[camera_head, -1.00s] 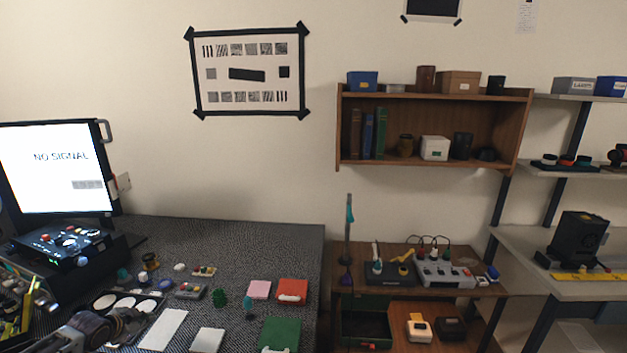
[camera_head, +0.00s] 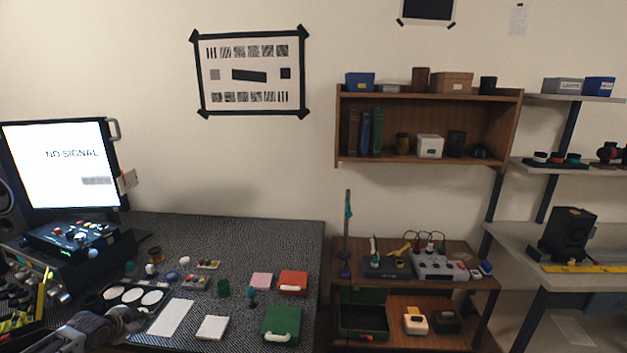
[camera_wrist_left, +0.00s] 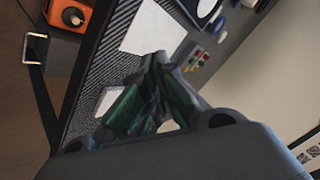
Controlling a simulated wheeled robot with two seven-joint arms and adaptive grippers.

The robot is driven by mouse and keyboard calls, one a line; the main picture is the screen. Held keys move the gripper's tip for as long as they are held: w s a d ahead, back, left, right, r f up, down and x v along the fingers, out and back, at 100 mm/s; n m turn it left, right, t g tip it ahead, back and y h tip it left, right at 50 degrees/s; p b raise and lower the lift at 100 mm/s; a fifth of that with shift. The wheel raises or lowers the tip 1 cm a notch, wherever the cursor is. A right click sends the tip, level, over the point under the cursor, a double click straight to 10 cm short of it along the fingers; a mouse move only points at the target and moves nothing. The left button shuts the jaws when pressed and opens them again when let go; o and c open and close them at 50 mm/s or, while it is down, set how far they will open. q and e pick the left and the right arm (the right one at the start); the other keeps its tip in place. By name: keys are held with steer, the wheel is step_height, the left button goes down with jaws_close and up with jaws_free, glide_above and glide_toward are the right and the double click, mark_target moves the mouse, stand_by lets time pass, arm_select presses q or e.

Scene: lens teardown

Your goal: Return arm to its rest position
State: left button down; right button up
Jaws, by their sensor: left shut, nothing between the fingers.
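My left gripper (camera_head: 128,314) is at the lower left in the head view, low over the front left of the dark textured bench (camera_head: 255,235). It is beside a black tray with white round discs (camera_head: 130,296). In the left wrist view, its two green-lined fingers (camera_wrist_left: 158,75) meet at the tips with nothing between them. A white sheet (camera_head: 171,318) lies just right of the gripper and also shows beyond the fingertips in the wrist view (camera_wrist_left: 153,28). My right gripper is not in view.
A white block (camera_head: 212,327), a green case (camera_head: 282,325), a red box (camera_head: 293,282) and a pink pad (camera_head: 262,281) lie on the bench. A monitor (camera_head: 60,170) and a control box (camera_head: 70,238) stand at left. A wooden shelf unit (camera_head: 345,165) is to the right.

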arm_select(q)
steer(key=a+f+n+t+y, duration=0.1)
steer(key=a+f+n+y, duration=0.25)
steer(key=a, duration=1.25)
steer(key=s+d+f+g, duration=0.1)
steer(key=s+d+f, duration=0.1)
steer(key=s+f, duration=0.75)
steer(key=s+d+f+g, duration=0.2)
steer(key=s+f, duration=0.3)
steer(key=f, duration=1)
steer(key=s+d+f+n+g+h, duration=0.1)
steer(key=s+d+f+n+g, duration=0.15)
steer(key=s+d+f, duration=1.5)
steer(key=s+d+f+g+h, duration=0.1)
steer(key=s+d+f+g, duration=0.1)
steer(key=s+d, duration=0.9)
steer(key=s+d+f+g+h, duration=0.1)
steer(key=s+d+f, duration=0.4)
steer(key=s+d, duration=0.5)
steer(key=shift+s+d+f+g+h, duration=0.2)
steer(key=shift+s+d+g+h, duration=0.2)
steer(key=shift+s, duration=1.65)
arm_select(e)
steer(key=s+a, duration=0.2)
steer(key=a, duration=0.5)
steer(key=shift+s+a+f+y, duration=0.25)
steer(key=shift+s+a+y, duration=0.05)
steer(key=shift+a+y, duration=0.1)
